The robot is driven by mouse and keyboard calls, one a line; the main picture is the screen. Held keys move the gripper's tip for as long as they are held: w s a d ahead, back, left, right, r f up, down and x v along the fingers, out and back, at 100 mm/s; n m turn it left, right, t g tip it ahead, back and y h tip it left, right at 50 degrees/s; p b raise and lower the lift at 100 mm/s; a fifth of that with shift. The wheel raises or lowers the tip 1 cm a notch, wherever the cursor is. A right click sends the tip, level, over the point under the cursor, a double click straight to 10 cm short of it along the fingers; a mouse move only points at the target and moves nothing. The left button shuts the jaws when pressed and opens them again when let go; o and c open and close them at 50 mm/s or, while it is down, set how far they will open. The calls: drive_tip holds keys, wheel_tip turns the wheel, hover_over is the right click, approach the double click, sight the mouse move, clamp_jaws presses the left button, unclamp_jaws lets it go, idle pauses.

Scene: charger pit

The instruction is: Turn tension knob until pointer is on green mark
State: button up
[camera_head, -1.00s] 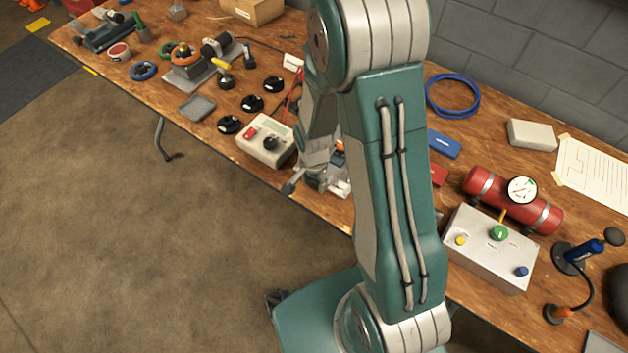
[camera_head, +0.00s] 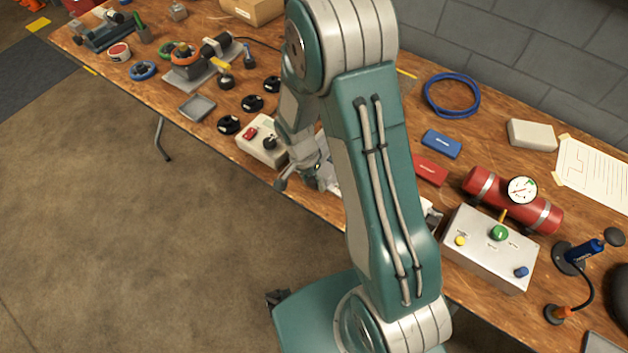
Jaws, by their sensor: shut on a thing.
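My gripper (camera_head: 312,178) is low over the front edge of the workbench, just right of a pale box (camera_head: 258,148) with a red switch and a black knob. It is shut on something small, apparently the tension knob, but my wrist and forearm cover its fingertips. I cannot make out the knob, its pointer or the green mark. Part of a whitish piece shows beside the gripper, and the rest of it is behind my arm.
Several black knobs (camera_head: 252,103) lie behind the pale box. Right of my arm are a red cylinder with a gauge (camera_head: 522,189), a grey control box (camera_head: 487,262), a blue box (camera_head: 441,144) and a blue cable coil (camera_head: 451,95). The floor in front is clear.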

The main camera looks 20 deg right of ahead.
drive_tip(key=g+h, duration=0.1)
drive_tip(key=g, duration=0.1)
drive_tip(key=g+h, duration=0.1)
drive_tip(key=shift+w+a+f+g+h, duration=0.1)
drive_tip(key=shift+a+g+h, duration=0.1)
drive_tip(key=shift+g+h, duration=1.5)
drive_tip(key=shift+g, duration=0.5)
drive_tip(key=o, duration=1.1)
drive_tip(key=shift+a, duration=0.1)
drive_tip(key=shift+o, duration=0.2)
drive_tip(key=shift+a, duration=0.15)
drive_tip(key=shift+d, duration=0.35)
